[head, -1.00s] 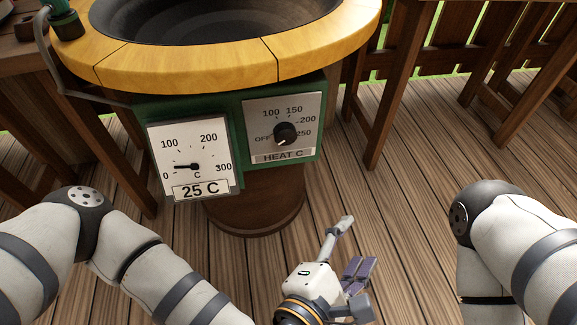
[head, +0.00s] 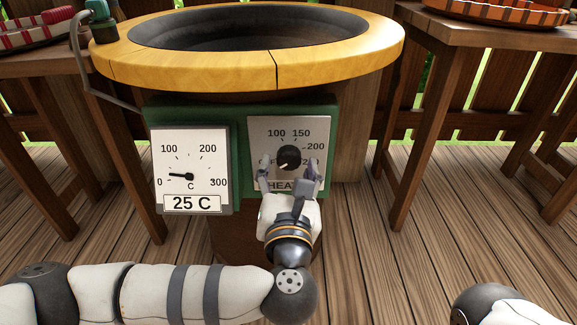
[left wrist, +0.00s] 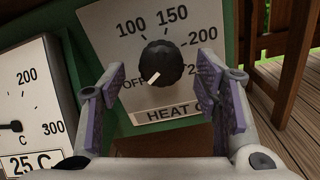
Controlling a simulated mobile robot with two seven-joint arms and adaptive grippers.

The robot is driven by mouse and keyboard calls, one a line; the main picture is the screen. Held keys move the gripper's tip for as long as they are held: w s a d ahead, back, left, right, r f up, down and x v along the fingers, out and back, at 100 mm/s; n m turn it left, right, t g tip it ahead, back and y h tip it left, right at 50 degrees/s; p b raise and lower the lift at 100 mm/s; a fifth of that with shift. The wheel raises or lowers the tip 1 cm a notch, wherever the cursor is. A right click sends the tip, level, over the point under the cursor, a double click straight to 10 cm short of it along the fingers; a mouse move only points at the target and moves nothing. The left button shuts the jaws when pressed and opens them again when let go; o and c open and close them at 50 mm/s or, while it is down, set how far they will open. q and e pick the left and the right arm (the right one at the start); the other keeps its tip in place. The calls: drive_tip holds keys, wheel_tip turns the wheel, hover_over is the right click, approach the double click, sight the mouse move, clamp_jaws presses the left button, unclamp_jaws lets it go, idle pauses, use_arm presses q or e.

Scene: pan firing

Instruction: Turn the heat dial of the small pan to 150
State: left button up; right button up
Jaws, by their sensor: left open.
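The heat dial (head: 289,157) is a round black knob with a white pointer on a panel marked OFF, 100, 150, 200 and 250. In the left wrist view the dial (left wrist: 161,64) has its pointer toward the lower left, near OFF. The pan (head: 240,30) is a dark round basin with a yellow wooden rim, above the panel. My left gripper (head: 289,172) is open in front of the panel. In the left wrist view its fingers (left wrist: 165,95) stand apart, one on each side below the dial, with nothing between them. My right gripper is out of view.
A temperature gauge (head: 190,165) reading 25 C sits left of the dial panel. Wooden tables stand at left (head: 40,68) and right (head: 480,38), with trays on them. The plank floor (head: 400,240) is clear at right.

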use_arm(q)
drive_tip(key=shift+w, duration=1.45)
drive_tip(key=c, duration=1.1)
drive_tip(key=shift+c, duration=0.2)
drive_tip(key=shift+r, duration=0.1)
